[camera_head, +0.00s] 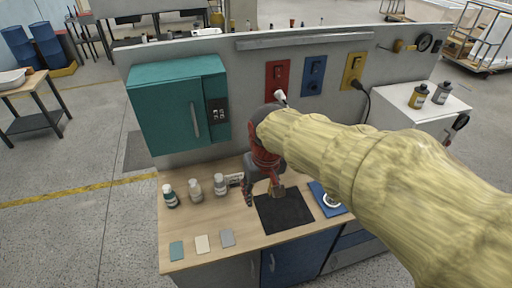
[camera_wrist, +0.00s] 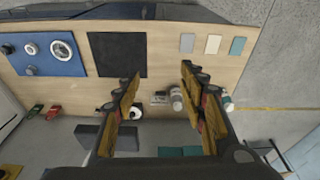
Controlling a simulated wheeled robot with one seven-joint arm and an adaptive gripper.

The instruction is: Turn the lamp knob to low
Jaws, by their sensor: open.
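A blue panel (camera_head: 320,190) with a pale round dial (camera_head: 331,199) lies on the workbench, right of the black mat. In the wrist view the blue panel (camera_wrist: 45,66) bears a large white dial (camera_wrist: 61,50), a smaller dial (camera_wrist: 30,49) and a dark knob (camera_wrist: 7,49). I cannot tell which part is the lamp knob, or its setting. My gripper (camera_head: 264,196) is open and empty above the bench by the black mat, left of the blue panel. In the wrist view its fingers (camera_wrist: 160,78) are spread apart, with no knob between them. My arm hides part of the bench's right side.
A black mat (camera_head: 283,211) lies mid-bench. Several bottles (camera_head: 195,190) stand at the left, with a teal cabinet (camera_head: 180,103) behind them. Red (camera_head: 270,72), blue (camera_head: 313,86) and yellow (camera_head: 353,63) switch plates are on the back wall. Flat cards (camera_head: 202,243) lie at the front left.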

